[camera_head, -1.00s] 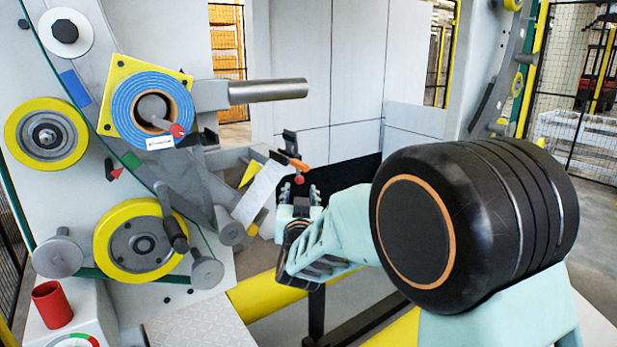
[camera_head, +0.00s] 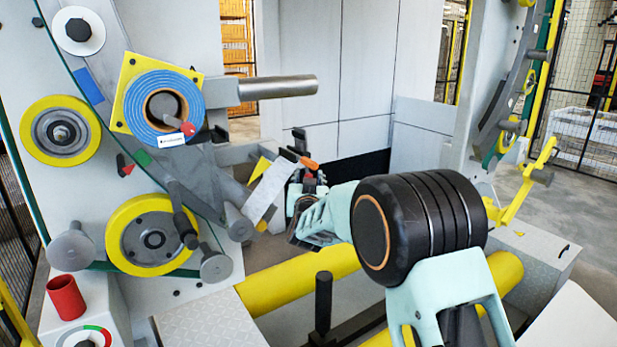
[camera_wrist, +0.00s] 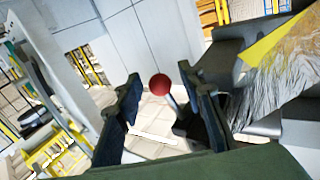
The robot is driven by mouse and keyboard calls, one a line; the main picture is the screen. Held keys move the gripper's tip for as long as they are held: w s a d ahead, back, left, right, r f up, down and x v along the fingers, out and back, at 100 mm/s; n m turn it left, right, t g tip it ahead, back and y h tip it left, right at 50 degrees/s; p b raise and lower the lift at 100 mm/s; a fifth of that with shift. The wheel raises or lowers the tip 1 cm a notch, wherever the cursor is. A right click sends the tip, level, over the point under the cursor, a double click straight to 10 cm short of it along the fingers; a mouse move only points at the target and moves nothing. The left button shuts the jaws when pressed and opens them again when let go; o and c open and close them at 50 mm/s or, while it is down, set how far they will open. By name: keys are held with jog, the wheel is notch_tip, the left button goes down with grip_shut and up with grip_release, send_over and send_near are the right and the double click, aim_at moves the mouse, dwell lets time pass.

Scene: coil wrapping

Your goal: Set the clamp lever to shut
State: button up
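A lever with a round red knob (camera_wrist: 160,85) shows in the wrist view, with a short pale rod running down toward the right finger. I take it to be the clamp lever. My gripper (camera_wrist: 160,76) is open, with one dark finger on each side of the knob. The knob appears apart from both fingers; its depth between them is hard to tell. In the head view my gripper (camera_head: 307,186) is beside the film clamp area, and the knob is mostly hidden there. An orange handle (camera_head: 309,164) sits just above it.
Silvery film (camera_wrist: 285,75) and a yellow triangle (camera_wrist: 268,42) are close on the right in the wrist view. A blue film roll (camera_head: 143,113) and a grey horizontal bar (camera_head: 280,87) are at upper left. A yellow beam (camera_head: 300,282) runs below my arm.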

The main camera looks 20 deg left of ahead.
grip_shut()
dwell(0.3)
jog(key=shift+w+f+b, duration=0.15)
jog(key=shift+b, duration=0.2)
